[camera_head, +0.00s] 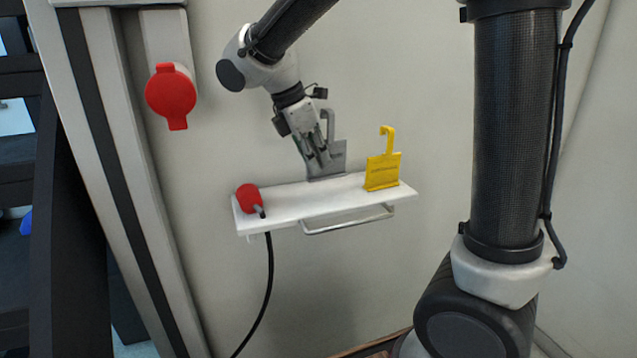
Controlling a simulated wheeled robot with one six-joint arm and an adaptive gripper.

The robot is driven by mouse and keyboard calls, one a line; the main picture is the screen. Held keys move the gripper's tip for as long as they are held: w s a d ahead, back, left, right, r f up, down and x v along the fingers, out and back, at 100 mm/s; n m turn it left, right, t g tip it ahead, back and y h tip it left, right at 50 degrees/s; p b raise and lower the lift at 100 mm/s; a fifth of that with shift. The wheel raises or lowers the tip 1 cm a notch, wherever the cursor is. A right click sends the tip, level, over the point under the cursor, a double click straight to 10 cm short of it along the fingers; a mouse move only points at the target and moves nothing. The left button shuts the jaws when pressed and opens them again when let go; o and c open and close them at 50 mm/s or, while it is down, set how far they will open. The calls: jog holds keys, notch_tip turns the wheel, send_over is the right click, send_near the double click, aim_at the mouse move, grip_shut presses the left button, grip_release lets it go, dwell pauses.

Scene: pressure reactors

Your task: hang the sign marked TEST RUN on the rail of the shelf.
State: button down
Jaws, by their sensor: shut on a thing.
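A white shelf (300,206) is fixed to the wall, with a metal rail (350,221) under its front edge. A grey sign (335,163) with a hook at its top stands upright at the back of the shelf. My gripper (319,162) is in front of it, pointing down, shut on the grey sign and hiding its left part. A yellow sign (382,174) with a hook stands on the right part of the shelf, apart from my gripper. The lettering on both signs is too small to read. Nothing hangs on the rail.
A red plug (249,198) sits at the shelf's left end, its black cable (268,290) hanging down. A red-capped socket (171,93) is on the wall at upper left. A dark rack (75,230) stands at far left. The space below the rail is clear.

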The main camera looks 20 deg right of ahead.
aim_at(316, 177)
jog(key=shift+f, duration=2.4)
jog(key=shift+f, duration=0.2)
jog(key=c, duration=1.6)
grip_release()
